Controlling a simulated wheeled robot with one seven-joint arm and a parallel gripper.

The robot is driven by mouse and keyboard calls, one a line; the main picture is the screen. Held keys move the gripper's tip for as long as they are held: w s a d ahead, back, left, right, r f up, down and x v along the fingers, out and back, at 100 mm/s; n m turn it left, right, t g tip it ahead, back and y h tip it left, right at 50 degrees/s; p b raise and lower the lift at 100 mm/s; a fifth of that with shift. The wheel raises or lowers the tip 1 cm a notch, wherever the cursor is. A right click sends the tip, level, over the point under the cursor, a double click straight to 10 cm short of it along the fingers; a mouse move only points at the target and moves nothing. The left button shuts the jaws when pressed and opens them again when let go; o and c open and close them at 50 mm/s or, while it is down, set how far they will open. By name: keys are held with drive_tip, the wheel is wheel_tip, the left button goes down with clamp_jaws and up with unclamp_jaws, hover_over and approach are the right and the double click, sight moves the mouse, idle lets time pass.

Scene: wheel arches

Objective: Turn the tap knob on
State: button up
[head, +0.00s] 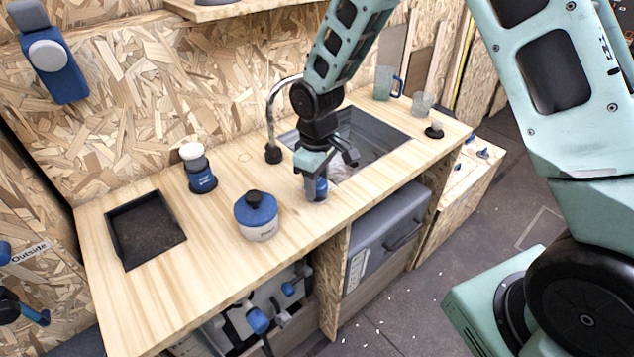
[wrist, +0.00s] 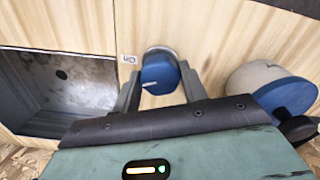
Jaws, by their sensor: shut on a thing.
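The tap knob (head: 318,190) is a blue round knob on the wooden counter's front strip, in front of the sink. In the wrist view the knob (wrist: 160,74) has a white line on its face and sits between my two fingers. My gripper (head: 322,177) points down over it and is shut on it; in the wrist view my gripper (wrist: 160,86) has a finger on each side. The curved metal tap (head: 271,112) stands at the sink's back left. A pale patch shows in the sink (head: 375,142); I cannot tell whether it is water.
A blue-and-white pot with a black knob (head: 257,222) stands left of my gripper. Further left are a blue jar with a white top (head: 198,172) and a black tray (head: 147,228). Mugs (head: 386,84) stand beyond the sink. A grey appliance (head: 385,235) sits under the counter.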

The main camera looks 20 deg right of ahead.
sight(317, 182)
drive_tip(key=shift+m, duration=2)
drive_tip(key=o, duration=1)
drive_tip(key=shift+c, duration=0.2)
drive_tip(key=shift+r, duration=0.1)
wheel_tip(317, 182, up, 17)
drive_tip(key=b, duration=0.2)
drive_tip(key=shift+r, duration=0.15)
